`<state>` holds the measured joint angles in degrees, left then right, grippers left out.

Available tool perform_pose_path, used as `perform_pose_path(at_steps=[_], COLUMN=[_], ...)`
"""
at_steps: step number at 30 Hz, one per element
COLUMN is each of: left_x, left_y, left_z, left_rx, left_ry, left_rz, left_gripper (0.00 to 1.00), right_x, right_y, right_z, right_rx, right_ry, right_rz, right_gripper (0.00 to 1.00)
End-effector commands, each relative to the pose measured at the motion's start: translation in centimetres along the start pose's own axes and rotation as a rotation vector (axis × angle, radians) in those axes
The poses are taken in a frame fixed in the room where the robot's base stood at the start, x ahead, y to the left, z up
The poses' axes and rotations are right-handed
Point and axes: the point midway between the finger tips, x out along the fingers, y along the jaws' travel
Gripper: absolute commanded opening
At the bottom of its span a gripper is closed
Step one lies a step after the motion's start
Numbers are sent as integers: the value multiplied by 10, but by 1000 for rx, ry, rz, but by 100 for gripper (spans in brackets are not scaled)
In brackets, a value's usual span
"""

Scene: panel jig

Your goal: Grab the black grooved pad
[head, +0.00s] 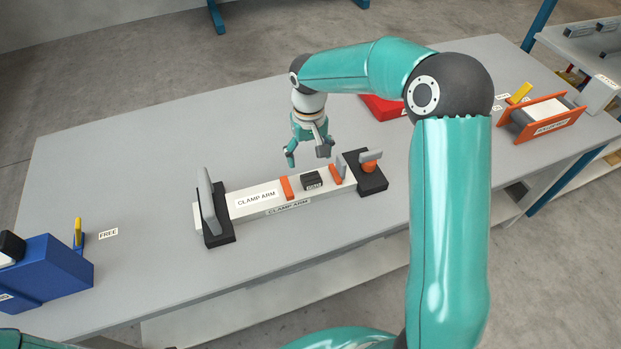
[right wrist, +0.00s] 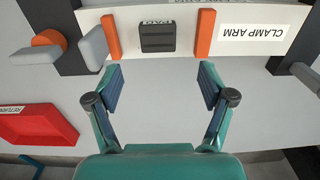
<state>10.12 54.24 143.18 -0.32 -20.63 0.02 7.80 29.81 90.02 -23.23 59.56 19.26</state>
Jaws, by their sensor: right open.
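The black grooved pad (head: 312,181) sits on the white bar labelled CLAMP ARM (head: 238,208), between two orange strips (head: 287,188). In the right wrist view the pad (right wrist: 157,38) is at the top middle, its grooves facing me, with a label at its edge. My right gripper (head: 307,154) is above and just behind the bar in the head view. In the right wrist view its two fingers (right wrist: 159,90) are spread apart with nothing between them, and the pad is ahead of them, not touched. My left gripper is not in view.
Dark end blocks (head: 217,222) with grey levers hold the bar's ends. A red tray (head: 383,107) lies behind. A blue box (head: 45,272) stands at the left, an orange-sided holder (head: 545,120) at the right. The grey table (head: 130,170) is clear left of the bar.

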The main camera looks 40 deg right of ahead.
Motion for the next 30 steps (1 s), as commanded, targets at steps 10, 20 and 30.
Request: perform_pose_path(at_steps=[10, 20, 30], left_x=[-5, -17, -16], left_y=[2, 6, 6], left_z=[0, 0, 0], left_rx=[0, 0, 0], left_ry=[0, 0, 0], left_rz=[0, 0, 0], left_gripper=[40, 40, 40], right_x=[28, 70, 75], right_y=[0, 1, 1], right_z=[1, 6, 5], right_rx=[0, -2, -2], right_ry=[-2, -1, 1], right_rz=[0, 0, -1], right_gripper=[81, 81, 73])
